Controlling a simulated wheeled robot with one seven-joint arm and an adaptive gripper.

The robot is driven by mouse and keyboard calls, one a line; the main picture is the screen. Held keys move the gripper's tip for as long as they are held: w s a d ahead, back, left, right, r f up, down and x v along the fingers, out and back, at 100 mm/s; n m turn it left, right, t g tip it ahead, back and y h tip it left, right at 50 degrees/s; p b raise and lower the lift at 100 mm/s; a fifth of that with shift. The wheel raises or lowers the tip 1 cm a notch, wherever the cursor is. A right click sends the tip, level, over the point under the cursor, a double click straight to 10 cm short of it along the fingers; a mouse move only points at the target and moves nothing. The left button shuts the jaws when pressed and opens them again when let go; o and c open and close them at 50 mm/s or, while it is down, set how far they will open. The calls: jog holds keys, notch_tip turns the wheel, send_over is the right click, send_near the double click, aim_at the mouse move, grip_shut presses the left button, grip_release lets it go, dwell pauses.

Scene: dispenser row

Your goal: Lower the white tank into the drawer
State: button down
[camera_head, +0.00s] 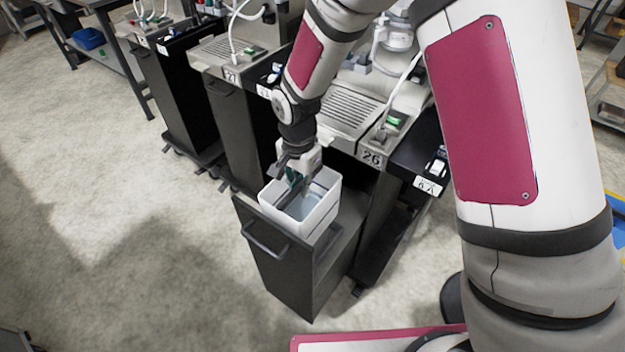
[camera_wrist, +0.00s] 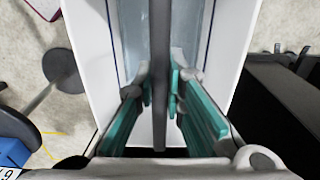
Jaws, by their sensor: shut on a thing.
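The white tank (camera_head: 327,209) is an open-topped box. It stands upright at the mouth of the pulled-out dark drawer (camera_head: 282,264). The drawer front hides part of the tank's lower side, so I cannot tell how deep its bottom sits. My gripper (camera_head: 294,180) reaches down into the tank's top from above. In the wrist view my gripper (camera_wrist: 160,90) has its teal fingers shut on a grey bar running across the middle of the tank (camera_wrist: 233,55), with pale bluish insides on both sides.
The station marked 26 (camera_head: 372,157) stands directly behind the drawer. The station marked 27 (camera_head: 231,75) and other dark cabinets stand to the left. A dark unit lies beside the tank at the right of the wrist view. The floor (camera_head: 130,230) left of the drawer is clear.

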jog(key=shift+a+f+b, duration=0.1)
jog(key=shift+f+b, duration=1.55)
jog(key=shift+f, duration=1.6)
jog(key=shift+f+b, duration=0.3)
jog(key=shift+f, duration=0.05)
jog(key=shift+f+b, duration=1)
jog(key=shift+f, duration=0.8)
jog(key=c, duration=1.6)
grip_release()
notch_tip(320, 180, up, 11)
jog(key=shift+r, duration=0.55)
